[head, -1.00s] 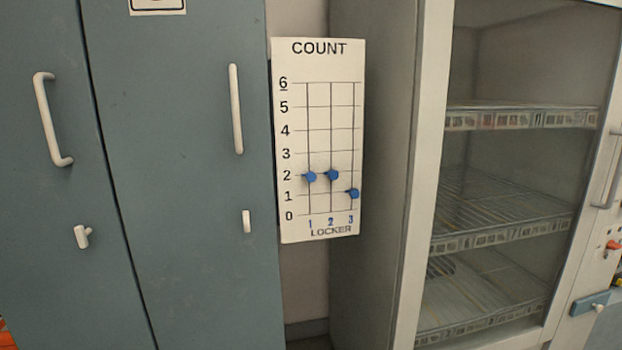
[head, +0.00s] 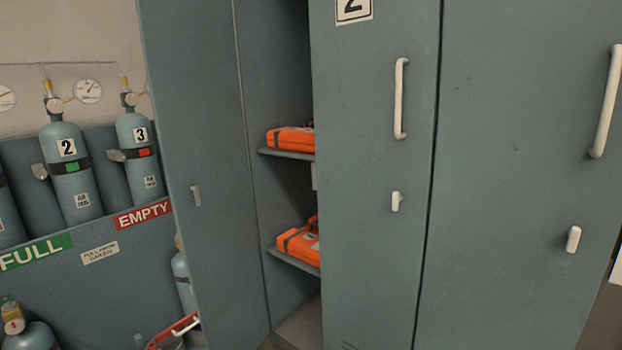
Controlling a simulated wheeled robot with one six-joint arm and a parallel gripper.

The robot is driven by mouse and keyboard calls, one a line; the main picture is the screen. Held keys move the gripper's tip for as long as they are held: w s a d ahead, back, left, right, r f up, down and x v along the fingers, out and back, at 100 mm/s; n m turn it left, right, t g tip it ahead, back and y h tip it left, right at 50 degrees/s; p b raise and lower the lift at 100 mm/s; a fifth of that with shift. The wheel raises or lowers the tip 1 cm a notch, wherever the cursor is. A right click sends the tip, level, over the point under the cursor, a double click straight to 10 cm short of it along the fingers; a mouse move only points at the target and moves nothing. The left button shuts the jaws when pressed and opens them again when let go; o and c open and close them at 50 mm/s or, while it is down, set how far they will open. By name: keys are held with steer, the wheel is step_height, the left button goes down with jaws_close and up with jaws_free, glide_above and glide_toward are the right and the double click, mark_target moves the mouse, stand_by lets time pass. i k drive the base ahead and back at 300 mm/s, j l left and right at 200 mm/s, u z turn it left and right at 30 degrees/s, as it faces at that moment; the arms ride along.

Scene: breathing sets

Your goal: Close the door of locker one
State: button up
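The door of locker one (head: 205,110) stands open on the left, swung outward, with its inner face showing and a small pale latch part (head: 196,195) near its free edge. The open locker (head: 275,60) has shelves with orange cases (head: 291,139), and another orange case (head: 300,242) lies on the lower shelf. The locker marked 2 (head: 370,180) is shut, with a white handle (head: 400,98) and a small latch (head: 396,201). My gripper is not in view.
A shut locker door (head: 510,180) stands at the right. At the left, gas cylinders (head: 72,170) stand in a rack with a FULL sign (head: 38,252) and an EMPTY sign (head: 143,214). A red object (head: 175,332) with a pale handle sits low by the door's lower edge.

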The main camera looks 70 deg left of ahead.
mark_target(189, 47)
steer(key=k+j+u, duration=0.2)
steer(key=k+j, duration=0.15)
steer(key=j, duration=0.25)
steer(key=k+j+u, duration=0.2)
steer(key=j, duration=0.45)
steer(key=k+u, duration=0.1)
steer(key=u, duration=1.15)
